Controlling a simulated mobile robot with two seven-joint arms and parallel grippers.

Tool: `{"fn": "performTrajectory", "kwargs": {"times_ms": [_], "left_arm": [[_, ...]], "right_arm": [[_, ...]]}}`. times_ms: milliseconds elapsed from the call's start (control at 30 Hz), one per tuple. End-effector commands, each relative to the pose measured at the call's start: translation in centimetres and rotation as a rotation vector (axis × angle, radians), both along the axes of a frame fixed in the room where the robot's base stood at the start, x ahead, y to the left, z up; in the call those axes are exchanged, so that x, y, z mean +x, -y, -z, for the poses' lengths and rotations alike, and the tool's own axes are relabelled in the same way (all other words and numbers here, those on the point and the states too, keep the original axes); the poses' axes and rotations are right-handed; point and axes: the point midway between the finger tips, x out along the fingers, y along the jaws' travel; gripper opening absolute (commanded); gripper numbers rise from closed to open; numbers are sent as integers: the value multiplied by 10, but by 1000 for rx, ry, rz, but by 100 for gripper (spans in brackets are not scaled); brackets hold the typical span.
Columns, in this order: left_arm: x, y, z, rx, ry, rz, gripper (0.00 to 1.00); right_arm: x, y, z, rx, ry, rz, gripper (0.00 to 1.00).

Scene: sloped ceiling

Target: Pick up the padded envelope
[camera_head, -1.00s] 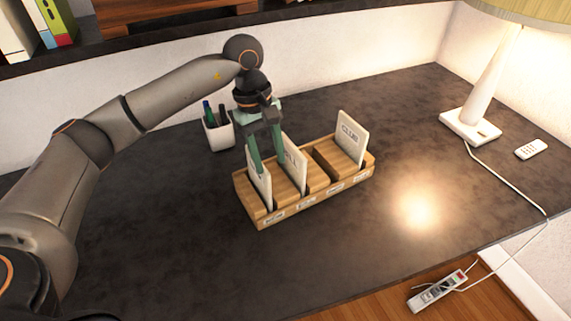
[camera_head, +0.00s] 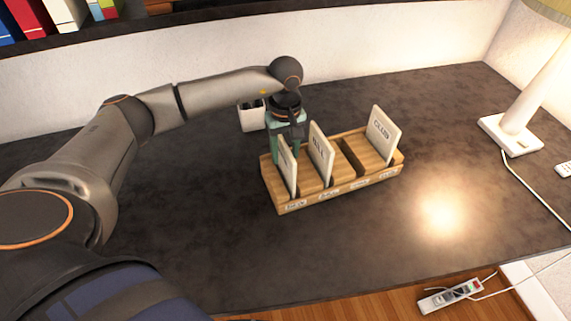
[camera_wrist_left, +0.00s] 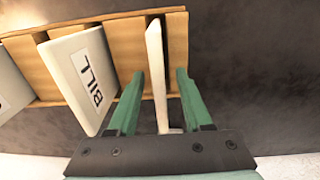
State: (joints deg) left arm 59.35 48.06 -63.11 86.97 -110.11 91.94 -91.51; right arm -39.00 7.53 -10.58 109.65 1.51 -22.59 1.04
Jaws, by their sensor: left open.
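A wooden sorter (camera_head: 335,194) with several slots stands on the dark desk. A pale, thin envelope (camera_head: 288,170) stands upright in its leftmost slot; I cannot read its face, so I cannot tell whether it is the padded one. My left gripper (camera_head: 288,150) points down at that slot, its green fingers partly hidden behind the envelope. In the left wrist view the envelope (camera_wrist_left: 155,70) shows edge-on between the open fingers (camera_wrist_left: 160,80), closer to the left one. A gap shows between it and the right finger.
A pale BILL item (camera_head: 321,153) stands in the slot beside it, close to one finger. A CLUB item (camera_head: 384,136) stands farther right; the slot between looks empty. A white pen cup (camera_head: 252,117) is behind the gripper, a lamp (camera_head: 525,110) far right.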

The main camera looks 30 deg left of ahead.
Motion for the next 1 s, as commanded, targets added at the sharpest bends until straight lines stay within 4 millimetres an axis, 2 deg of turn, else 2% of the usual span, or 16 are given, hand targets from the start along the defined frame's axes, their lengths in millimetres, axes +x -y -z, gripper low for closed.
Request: {"fn": "performTrajectory", "kwargs": {"times_ms": [167, 400, 833, 867, 1000], "left_arm": [[0, 0, 19, 0, -1, 1, 50], [0, 0, 21, 0, 0, 1, 50], [0, 0, 20, -1, 0, 1, 3], [0, 0, 20, -1, 0, 1, 0], [0, 0, 20, -1, 0, 0, 0]], "right_arm": [[0, 0, -4, 0, 0, 0, 49], [0, 0, -4, 0, 1, 0, 49], [1, 0, -4, 0, 1, 1, 49], [1, 0, -4, 0, 1, 1, 49], [1, 0, -4, 0, 1, 1, 49]]}}
